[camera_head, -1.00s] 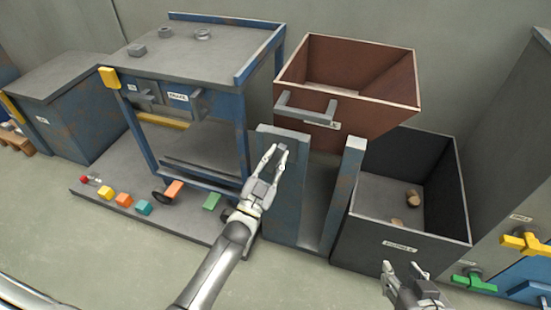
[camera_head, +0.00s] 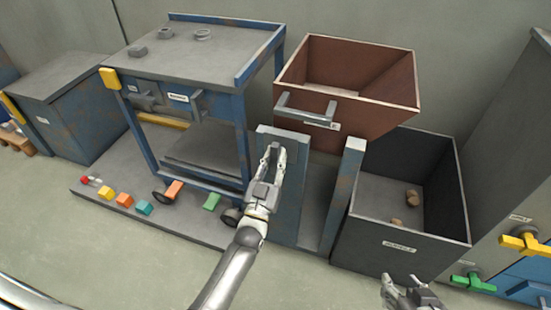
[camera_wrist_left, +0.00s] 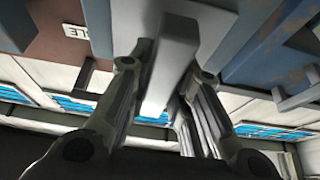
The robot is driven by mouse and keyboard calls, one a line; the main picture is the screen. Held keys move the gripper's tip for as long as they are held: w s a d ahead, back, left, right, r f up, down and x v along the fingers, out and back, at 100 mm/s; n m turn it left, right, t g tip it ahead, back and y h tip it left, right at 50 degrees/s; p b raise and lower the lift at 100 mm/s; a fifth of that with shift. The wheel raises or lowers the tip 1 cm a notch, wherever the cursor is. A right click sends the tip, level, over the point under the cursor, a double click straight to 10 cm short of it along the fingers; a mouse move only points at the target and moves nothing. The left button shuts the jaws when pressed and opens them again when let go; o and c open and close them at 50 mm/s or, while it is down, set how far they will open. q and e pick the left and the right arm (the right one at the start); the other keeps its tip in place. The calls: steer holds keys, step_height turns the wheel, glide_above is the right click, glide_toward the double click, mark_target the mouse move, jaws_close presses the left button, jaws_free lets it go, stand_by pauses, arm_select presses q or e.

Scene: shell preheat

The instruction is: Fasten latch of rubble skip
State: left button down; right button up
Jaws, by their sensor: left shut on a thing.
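The brown rubble skip (camera_head: 370,105) is held up between two blue posts, with a grey handle (camera_head: 308,117) on its front. In the left wrist view its brown wall (camera_wrist_left: 55,40) and part of a label show at the left. My left gripper (camera_head: 274,152) is at the face of the left blue post (camera_head: 290,200). It is shut on a grey bar, seen between its fingers in the left wrist view (camera_wrist_left: 172,60), apparently the latch. Whether the latch is fastened cannot be told. My right gripper (camera_head: 398,282) is open and empty, low in front of the dark bin.
A dark open bin (camera_head: 400,232) with small brown lumps stands right of the posts. A blue-framed bench (camera_head: 200,50) stands left, with coloured blocks (camera_head: 125,200) on its base. Yellow (camera_head: 525,242) and green (camera_head: 475,282) taps are at far right. Open floor lies in front.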

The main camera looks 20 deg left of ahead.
arm_select(q)
steer(key=shift+f, duration=0.1)
steer(key=c, duration=1.3)
jaws_free()
steer(key=v, duration=1.2)
steer(key=shift+d, duration=0.1)
